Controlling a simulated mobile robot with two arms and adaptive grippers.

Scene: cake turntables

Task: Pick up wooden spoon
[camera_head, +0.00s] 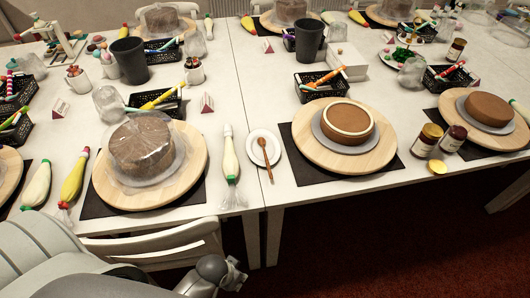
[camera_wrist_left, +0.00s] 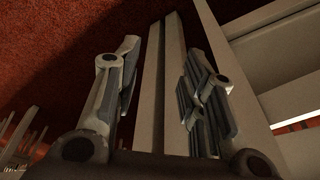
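A small wooden spoon (camera_head: 265,158) lies on a round white plate (camera_head: 254,140) near the table's front edge, its handle reaching over the plate's rim toward me. My left gripper (camera_head: 236,275) is at the bottom of the head view, in front of and below the table edge, apart from the spoon. In the left wrist view my left gripper (camera_wrist_left: 157,95) has its two fingers spread with nothing between them. The spoon does not show in the left wrist view. My right gripper is in neither view.
Beside the plate lie a cream piping bag (camera_head: 229,168) on the left and a wooden turntable with a cake (camera_head: 345,123) on the right. A white chair (camera_head: 160,245) stands at the table's front left. Table legs (camera_wrist_left: 172,80) rise beyond the left gripper's fingers.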

